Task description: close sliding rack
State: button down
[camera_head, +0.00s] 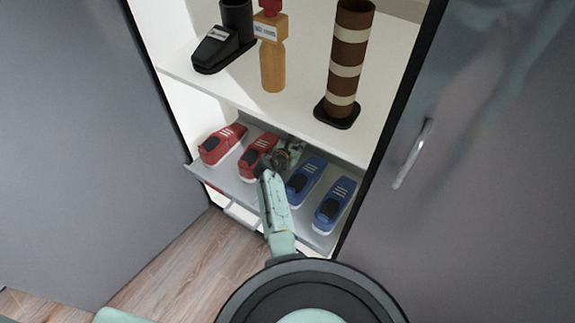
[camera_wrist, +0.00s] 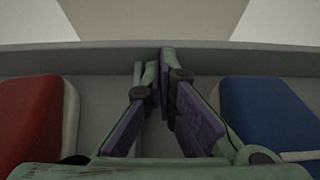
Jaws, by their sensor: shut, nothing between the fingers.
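The grey sliding rack (camera_head: 228,183) sits low in the white cabinet, below a fixed shelf, and its front part sticks out past that shelf. A pair of red shoes (camera_head: 222,145) stands on its left and a pair of blue shoes (camera_head: 334,204) on its right. My gripper (camera_head: 284,158) is over the rack between the two pairs, partly hidden by my arm. In the wrist view my gripper (camera_wrist: 164,85) is shut and empty, its tips close to the rack's raised grey edge (camera_wrist: 95,58). I cannot tell whether they touch it.
A grey door with a handle (camera_head: 412,153) stands at right, another grey panel (camera_head: 80,150) at left. Wood floor (camera_head: 165,265) is clear.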

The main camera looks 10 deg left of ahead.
jog(key=w+d+b, duration=0.4)
jog(key=w+b, duration=0.1)
jog(key=w, duration=0.6)
jog(key=shift+w+r, duration=0.15)
